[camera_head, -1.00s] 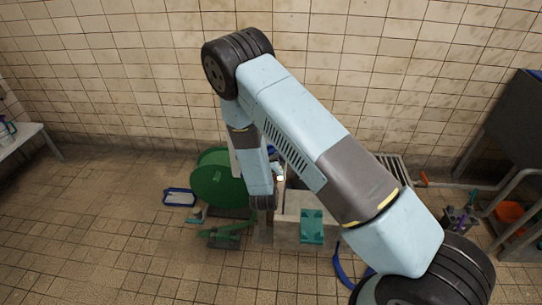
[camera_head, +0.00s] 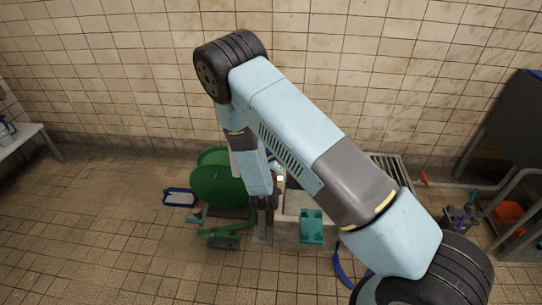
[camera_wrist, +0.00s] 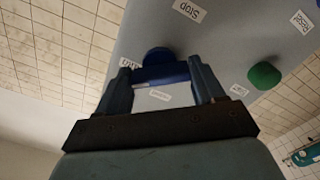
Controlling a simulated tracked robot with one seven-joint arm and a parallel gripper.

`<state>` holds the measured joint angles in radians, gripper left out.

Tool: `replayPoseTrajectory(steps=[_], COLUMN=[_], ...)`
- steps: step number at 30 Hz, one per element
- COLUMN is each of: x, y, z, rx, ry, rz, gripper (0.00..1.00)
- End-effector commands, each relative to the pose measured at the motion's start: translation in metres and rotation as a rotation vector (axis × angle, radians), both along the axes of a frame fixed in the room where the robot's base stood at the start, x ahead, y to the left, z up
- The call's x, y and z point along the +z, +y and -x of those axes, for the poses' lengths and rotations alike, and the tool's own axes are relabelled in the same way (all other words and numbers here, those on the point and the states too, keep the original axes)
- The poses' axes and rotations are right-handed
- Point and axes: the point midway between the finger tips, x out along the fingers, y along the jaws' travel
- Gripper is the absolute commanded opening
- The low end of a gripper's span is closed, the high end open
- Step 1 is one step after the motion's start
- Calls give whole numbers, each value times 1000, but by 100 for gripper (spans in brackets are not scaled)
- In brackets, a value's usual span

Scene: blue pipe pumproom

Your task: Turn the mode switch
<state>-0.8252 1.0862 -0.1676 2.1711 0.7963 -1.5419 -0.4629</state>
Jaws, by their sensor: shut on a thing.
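The mode switch (camera_wrist: 158,56) is a dark blue round knob with a bar-like handle on a grey panel (camera_wrist: 225,45) in the wrist view. My gripper (camera_wrist: 162,72) has one finger at each end of the blue bar and is shut on it. A small white label (camera_wrist: 160,95) lies just beyond the bar, between the fingers; its word is too small to read. Another label left of the knob is partly hidden by the left finger. In the head view my arm hides the panel front and the switch.
A green button (camera_wrist: 264,75) sits right of the switch, with "Stop" (camera_wrist: 190,11) and "Reset" (camera_wrist: 302,21) labels on the panel. In the head view a green reel (camera_head: 218,178) stands left of my arm's end. A blue-rimmed tray (camera_head: 180,197) lies on open floor at left.

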Motion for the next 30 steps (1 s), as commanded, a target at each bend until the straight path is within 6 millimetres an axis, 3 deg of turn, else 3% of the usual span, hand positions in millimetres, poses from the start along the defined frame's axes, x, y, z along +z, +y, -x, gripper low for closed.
replayPoseTrajectory(steps=[21,30], x=[-2,-3], y=[3,3], z=[2,2], rx=[8,8], ry=[41,54], rz=[640,836], gripper=[38,38])
